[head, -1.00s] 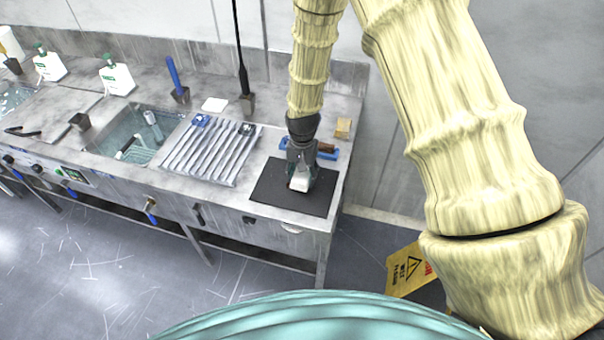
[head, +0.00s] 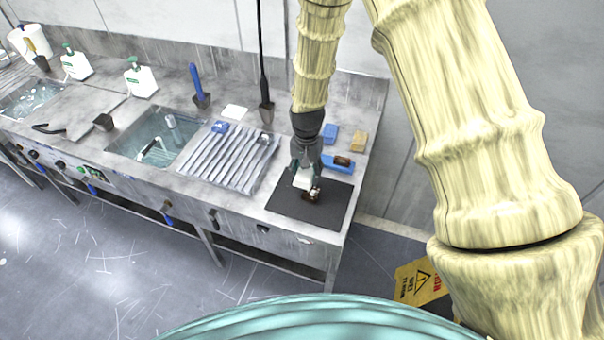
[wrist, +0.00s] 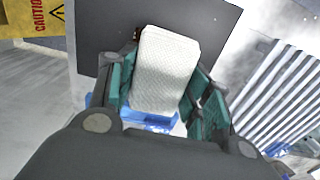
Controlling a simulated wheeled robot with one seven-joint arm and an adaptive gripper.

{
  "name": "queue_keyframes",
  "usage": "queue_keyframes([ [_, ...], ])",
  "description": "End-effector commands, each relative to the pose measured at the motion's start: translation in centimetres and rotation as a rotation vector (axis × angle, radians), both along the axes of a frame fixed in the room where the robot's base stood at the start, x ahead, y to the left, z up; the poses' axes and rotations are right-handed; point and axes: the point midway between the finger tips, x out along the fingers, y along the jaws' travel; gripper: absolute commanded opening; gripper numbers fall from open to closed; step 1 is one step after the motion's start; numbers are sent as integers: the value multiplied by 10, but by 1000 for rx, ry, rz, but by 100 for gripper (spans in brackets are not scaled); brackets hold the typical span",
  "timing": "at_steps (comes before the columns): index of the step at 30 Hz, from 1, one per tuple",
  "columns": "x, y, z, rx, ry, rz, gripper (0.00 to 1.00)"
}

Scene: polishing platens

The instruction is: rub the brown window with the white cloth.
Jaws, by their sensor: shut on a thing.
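My gripper (head: 305,168) is shut on the white cloth (head: 302,180), a folded pale pad that fills the space between the fingers in the wrist view (wrist: 166,70). The cloth is over the back part of a dark mat (head: 325,212) on the bench. A small brown and metallic piece (head: 313,194), possibly the brown window, sits on the mat just in front and to the right of the cloth. In the wrist view the cloth hides nearly all of it. I cannot tell whether the cloth touches it.
Behind the mat are a blue tray (head: 338,167) with a brown item, a blue block (head: 331,133) and a tan block (head: 358,140). A ribbed rack (head: 230,155) and a sink (head: 150,135) are to the left. A yellow caution sign (head: 420,283) stands on the floor.

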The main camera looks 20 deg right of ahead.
Motion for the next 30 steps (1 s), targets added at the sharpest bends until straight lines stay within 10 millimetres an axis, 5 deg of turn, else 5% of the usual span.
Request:
queue_keyframes([
  [6,0,0,18,0,0,1,30],
  [30,7,1,18,1,-3,33,30],
])
